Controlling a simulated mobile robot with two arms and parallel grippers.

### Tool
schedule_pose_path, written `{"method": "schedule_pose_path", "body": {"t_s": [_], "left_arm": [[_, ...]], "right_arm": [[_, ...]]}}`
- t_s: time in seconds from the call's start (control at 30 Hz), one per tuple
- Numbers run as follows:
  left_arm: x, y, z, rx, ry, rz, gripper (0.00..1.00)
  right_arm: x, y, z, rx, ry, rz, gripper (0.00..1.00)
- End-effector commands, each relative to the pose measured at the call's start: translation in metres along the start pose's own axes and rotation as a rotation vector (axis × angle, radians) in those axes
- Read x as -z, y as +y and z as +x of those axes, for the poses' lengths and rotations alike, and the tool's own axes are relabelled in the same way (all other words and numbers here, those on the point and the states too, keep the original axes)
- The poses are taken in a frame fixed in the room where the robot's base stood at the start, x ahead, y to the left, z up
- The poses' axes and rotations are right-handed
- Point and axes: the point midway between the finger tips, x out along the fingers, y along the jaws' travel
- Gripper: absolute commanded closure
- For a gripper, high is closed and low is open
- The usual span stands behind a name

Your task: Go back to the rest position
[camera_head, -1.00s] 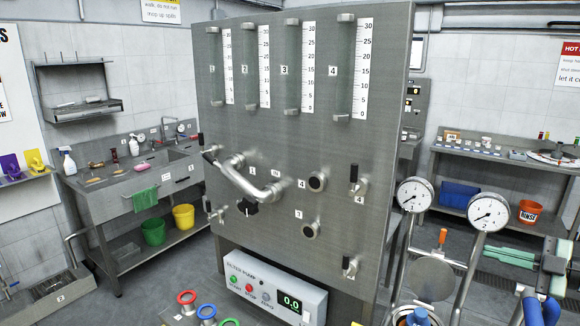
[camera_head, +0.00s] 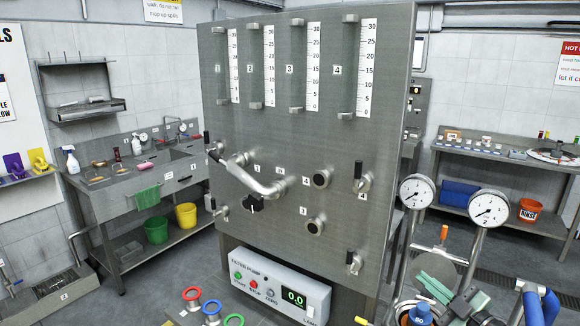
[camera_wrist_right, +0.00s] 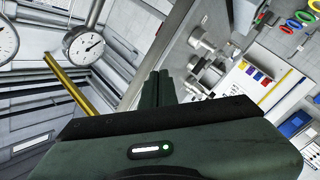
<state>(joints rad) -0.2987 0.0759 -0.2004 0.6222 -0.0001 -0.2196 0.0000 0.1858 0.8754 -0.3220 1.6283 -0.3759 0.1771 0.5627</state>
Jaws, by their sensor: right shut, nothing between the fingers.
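My right gripper (camera_head: 432,286), with dark green fingers, is low at the right of the head view, in front of the two round gauges' pipes. It is clear of the steel panel (camera_head: 290,150). In the right wrist view its fingers (camera_wrist_right: 166,84) are together with nothing between them. My left gripper is not in view.
Gauge 1 (camera_head: 416,191) and gauge 2 (camera_head: 489,208) stand on pipes close to the right gripper. The filter pump box (camera_head: 275,286) is below the panel. A workbench (camera_head: 500,160) is at the back right, a sink bench (camera_head: 150,175) at the left.

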Motion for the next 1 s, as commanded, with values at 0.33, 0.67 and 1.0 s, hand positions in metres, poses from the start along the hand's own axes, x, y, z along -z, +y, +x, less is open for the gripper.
{"method": "schedule_pose_path", "body": {"t_s": [0.33,0.67,1.0], "left_arm": [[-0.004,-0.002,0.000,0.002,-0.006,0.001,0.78],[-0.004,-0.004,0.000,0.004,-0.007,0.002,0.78],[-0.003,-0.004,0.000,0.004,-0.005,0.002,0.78]], "right_arm": [[-0.037,-0.166,-0.090,-0.130,-0.613,0.397,1.00],[-0.022,-0.267,-0.210,0.034,-1.070,0.606,1.00],[0.013,-0.315,-0.287,0.198,-1.299,0.715,1.00]]}}
